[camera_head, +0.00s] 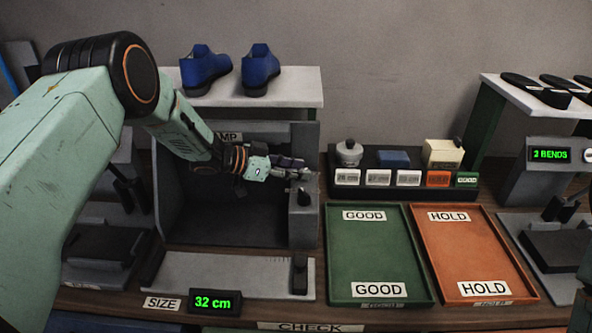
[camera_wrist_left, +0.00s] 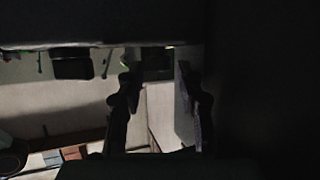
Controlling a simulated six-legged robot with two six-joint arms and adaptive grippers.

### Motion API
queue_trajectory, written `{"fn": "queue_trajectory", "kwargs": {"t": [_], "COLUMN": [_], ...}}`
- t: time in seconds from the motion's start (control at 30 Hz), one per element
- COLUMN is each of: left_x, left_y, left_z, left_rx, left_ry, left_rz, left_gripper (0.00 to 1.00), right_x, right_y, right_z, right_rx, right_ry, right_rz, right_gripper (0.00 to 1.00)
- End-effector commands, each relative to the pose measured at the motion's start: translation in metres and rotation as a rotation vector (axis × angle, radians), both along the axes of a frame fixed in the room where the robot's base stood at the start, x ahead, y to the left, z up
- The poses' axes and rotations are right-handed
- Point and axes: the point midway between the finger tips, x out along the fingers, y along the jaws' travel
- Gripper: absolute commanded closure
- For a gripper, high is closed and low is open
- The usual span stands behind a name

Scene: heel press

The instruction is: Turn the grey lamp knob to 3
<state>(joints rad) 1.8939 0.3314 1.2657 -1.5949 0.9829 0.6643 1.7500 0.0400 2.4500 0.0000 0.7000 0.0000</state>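The grey lamp booth (camera_head: 225,215) stands left of centre in the head view, its LAMP sign (camera_head: 228,137) partly covered by my left arm. A small dark knob (camera_head: 303,197) sits on the grey post at the booth's right side; its setting and any numbers are too small to read. My left gripper (camera_head: 298,168) points right, just above that post and apart from the knob as far as I can tell. In the dark left wrist view, the two fingers (camera_wrist_left: 158,105) stand apart with nothing visible between them. My right gripper is out of view.
A green GOOD tray (camera_head: 376,255) and an orange HOLD tray (camera_head: 468,255) lie right of the booth. A dark rack (camera_head: 345,190) with several labelled blocks stands behind them. Blue shoes (camera_head: 258,70) sit on the shelf above. A SIZE gauge (camera_head: 230,270) lies in front.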

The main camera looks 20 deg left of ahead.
Motion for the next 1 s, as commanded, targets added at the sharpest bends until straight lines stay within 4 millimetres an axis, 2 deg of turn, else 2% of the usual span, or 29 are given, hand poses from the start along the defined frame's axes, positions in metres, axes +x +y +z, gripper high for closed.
{"fn": "queue_trajectory", "kwargs": {"t": [0.1, 0.47, 1.0], "left_x": [0.000, -0.005, -0.058], "left_y": [0.000, 0.006, 0.077], "left_z": [0.000, 0.001, 0.039], "left_rx": [0.001, 0.002, -0.001], "left_ry": [0.000, 0.005, 0.001], "left_rz": [0.000, 0.001, 0.003], "left_gripper": [0.53, 0.53, 0.53], "right_x": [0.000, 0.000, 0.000], "right_y": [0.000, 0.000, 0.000], "right_z": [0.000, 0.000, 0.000], "right_rx": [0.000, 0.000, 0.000], "right_ry": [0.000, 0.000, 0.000], "right_rz": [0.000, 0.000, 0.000], "right_gripper": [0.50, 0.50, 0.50]}}
